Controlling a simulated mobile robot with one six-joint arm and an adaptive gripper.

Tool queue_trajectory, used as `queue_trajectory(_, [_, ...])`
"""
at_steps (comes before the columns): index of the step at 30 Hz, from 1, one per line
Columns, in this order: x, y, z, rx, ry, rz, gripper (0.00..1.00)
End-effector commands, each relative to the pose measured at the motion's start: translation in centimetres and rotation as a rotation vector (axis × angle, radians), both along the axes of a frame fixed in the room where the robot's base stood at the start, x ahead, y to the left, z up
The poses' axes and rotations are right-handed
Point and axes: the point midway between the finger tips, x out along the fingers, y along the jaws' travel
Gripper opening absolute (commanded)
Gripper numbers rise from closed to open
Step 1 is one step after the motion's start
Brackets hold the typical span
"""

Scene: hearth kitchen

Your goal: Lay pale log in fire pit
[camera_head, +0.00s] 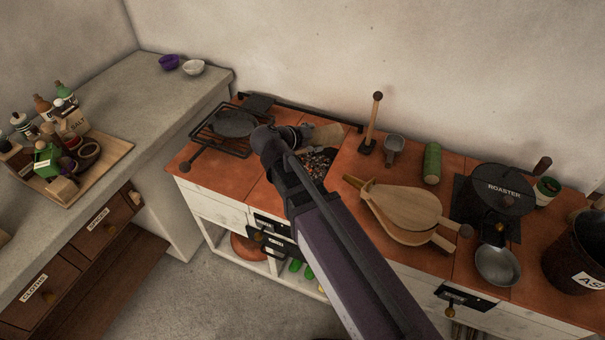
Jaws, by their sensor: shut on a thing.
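My gripper (300,137) is over the hearth top, with its arm reaching in from the bottom of the picture. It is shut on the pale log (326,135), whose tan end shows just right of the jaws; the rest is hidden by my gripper. The fire pit (318,170) is a dark opening in the red-tiled top, filled with grey and glowing bits. It lies right below my gripper and is partly covered by my arm. I cannot tell whether the log touches the pit.
A black pan (235,123) sits on a grill rack left of the pit. Wooden bellows (405,213) lie right of it, near a wooden-handled tool (372,125), a small pot (394,148) and a green roll (432,163). A roaster (503,190) and an ash bucket (580,255) stand farther right.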

Motion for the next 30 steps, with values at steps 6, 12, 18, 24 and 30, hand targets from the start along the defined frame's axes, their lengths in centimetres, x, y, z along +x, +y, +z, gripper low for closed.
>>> queue_trajectory(6, [0.1,2.3,-4.6,-0.002,0.0,0.014,0.2])
queue_trajectory(12, [0.0,4.4,-7.9,-0.001,0.0,0.025,0.2])
queue_trajectory(18, [-0.2,6.5,-11.2,-0.001,0.0,0.034,0.2])
queue_trajectory(24, [-0.5,8.2,-13.8,-0.001,0.0,0.044,0.2])
queue_trajectory(30, [-0.6,9.1,-15.0,-0.002,0.0,0.048,0.2])
